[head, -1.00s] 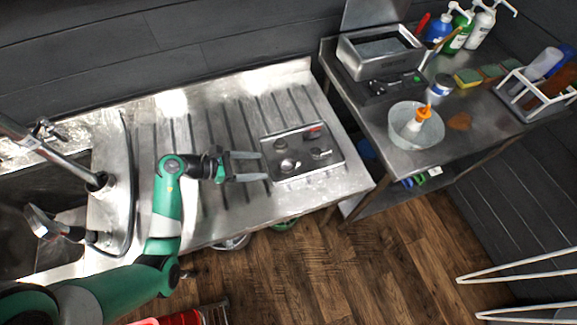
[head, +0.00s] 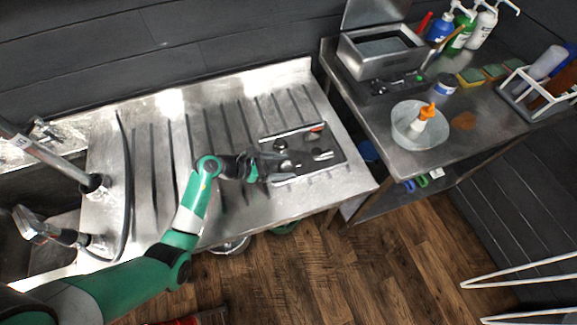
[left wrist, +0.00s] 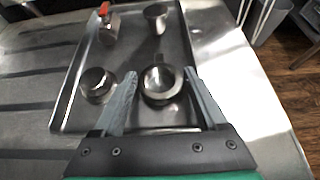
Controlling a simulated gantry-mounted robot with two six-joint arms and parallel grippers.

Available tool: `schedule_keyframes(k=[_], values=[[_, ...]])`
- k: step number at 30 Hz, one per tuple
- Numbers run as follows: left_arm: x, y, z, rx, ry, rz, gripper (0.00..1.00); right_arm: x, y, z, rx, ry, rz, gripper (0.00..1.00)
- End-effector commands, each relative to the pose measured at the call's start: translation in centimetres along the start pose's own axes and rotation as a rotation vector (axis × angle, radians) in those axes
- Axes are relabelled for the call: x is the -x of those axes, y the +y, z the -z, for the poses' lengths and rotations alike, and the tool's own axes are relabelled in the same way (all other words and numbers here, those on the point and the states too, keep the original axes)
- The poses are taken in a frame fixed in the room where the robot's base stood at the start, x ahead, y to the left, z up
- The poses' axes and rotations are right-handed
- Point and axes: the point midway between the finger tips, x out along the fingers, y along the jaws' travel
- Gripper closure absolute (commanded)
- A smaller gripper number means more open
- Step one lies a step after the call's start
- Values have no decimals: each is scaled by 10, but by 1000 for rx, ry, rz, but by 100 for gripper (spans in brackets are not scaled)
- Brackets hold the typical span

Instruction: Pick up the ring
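A round, ring-like metal part (left wrist: 163,97) sits on a shallow metal tray (left wrist: 66,113). It lies between the fingertips of my open left gripper (left wrist: 160,74) in the left wrist view. A gap shows on the left, and the right fingertip is very close to its edge; contact cannot be told. In the head view my left gripper (head: 286,167) is over the near left part of the tray (head: 336,138), and its fingers partly hide the part. My right gripper is not in view.
Also on the tray are a round metal cap (left wrist: 97,84), a small metal cup-like part (left wrist: 156,17) and a red-handled valve (left wrist: 108,25). A sink tap (head: 60,160) stands left. A side table holds a bowl (head: 420,140). The ribbed drainboard (head: 160,150) is mostly clear.

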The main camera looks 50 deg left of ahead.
Motion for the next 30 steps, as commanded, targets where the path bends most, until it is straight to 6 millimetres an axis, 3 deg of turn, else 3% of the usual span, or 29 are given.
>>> schedule_keyframes(k=[1, 12, 23, 28, 30], values=[[0, 0, 0, 0, 0, 0, 35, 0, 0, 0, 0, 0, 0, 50], [0, 0, 0, 0, -1, 0, 98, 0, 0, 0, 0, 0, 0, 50], [5, 0, -10, -2, -2, -1, 98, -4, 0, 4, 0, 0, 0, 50], [19, -1, -35, -4, -3, -1, 98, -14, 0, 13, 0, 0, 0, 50], [25, -16, -50, -6, -2, 3, 98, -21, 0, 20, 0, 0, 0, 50]])
